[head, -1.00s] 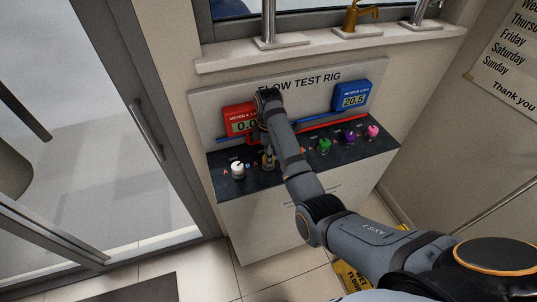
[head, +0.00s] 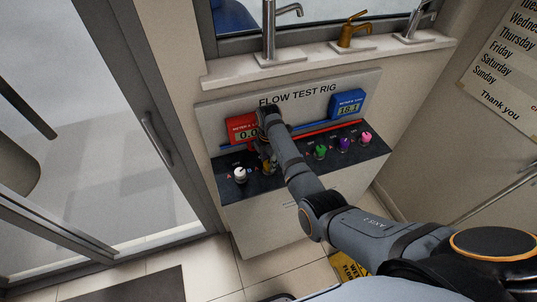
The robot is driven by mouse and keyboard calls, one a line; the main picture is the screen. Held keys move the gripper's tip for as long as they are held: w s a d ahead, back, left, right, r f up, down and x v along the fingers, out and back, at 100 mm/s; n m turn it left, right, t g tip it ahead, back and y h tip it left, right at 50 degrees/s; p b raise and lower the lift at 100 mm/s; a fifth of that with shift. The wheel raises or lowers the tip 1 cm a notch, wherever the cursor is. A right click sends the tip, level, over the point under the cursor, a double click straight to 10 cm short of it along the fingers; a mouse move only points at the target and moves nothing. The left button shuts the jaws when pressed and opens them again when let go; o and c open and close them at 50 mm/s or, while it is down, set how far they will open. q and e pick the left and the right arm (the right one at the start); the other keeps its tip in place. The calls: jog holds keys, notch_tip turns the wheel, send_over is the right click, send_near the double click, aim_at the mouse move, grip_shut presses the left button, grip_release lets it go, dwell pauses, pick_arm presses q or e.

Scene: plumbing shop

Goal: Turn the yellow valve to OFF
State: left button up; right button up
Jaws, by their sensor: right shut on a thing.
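The flow test rig (head: 207,112) stands against the wall under the window sill, with a row of coloured valves on its dark top. The yellow valve (head: 266,169) is mostly hidden behind my right gripper and forearm; only a bit of yellow shows. My right gripper (head: 267,161) points down over it and is shut on it. I cannot read which way its handle points. The red meter A (head: 240,122) shows 0.0 and the blue meter B (head: 348,105) shows 18.1. My left gripper is out of view.
A white valve (head: 240,175) stands close left of my right gripper. Green (head: 320,152), purple (head: 343,143) and pink (head: 365,138) valves stand to the right of my arm. Taps (head: 354,32) stand on the sill above. A glass door is at left.

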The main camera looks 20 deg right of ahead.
jog(key=n+p, duration=0.2)
jog(key=shift+r+n, duration=0.25)
jog(key=shift+n, duration=0.15)
jog(key=shift+f+n+p, duration=0.15)
jog(key=shift+n+p, duration=0.8)
jog(key=shift+n, duration=0.45)
jog(key=shift+w, duration=0.1)
jog(key=o, duration=1.2)
jog(key=shift+c, duration=0.2)
jog(key=shift+f, duration=0.1)
notch_tip(320, 180, up, 12)
